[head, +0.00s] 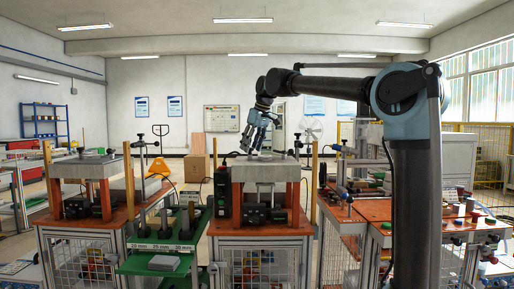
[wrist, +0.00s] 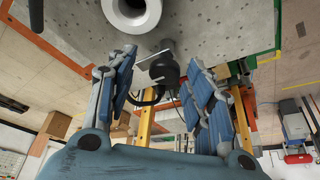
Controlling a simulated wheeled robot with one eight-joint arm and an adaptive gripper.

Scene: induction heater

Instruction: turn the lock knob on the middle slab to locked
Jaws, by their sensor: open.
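The middle slab (head: 268,172) is a grey block on orange supports over a bench. My gripper (head: 250,146) points down just above its top. In the wrist view the slab (wrist: 225,28) is a speckled grey surface. A black knob-like part (wrist: 164,72) with a small grey plate stands at the slab's edge. It appears between the blue fingers of my gripper (wrist: 163,62), which are spread apart. I see no contact, but cannot tell the distance. Its lock marking is not readable. The knob cannot be made out clearly in the head view.
A white ring (wrist: 131,12) sits on the slab. A similar slab (head: 85,166) stands on the left bench. A green shelf (head: 160,262) with grey blocks is at the front left. Yellow posts (head: 314,178) rise beside the middle bench. An orange bench (head: 440,235) with small parts stands right.

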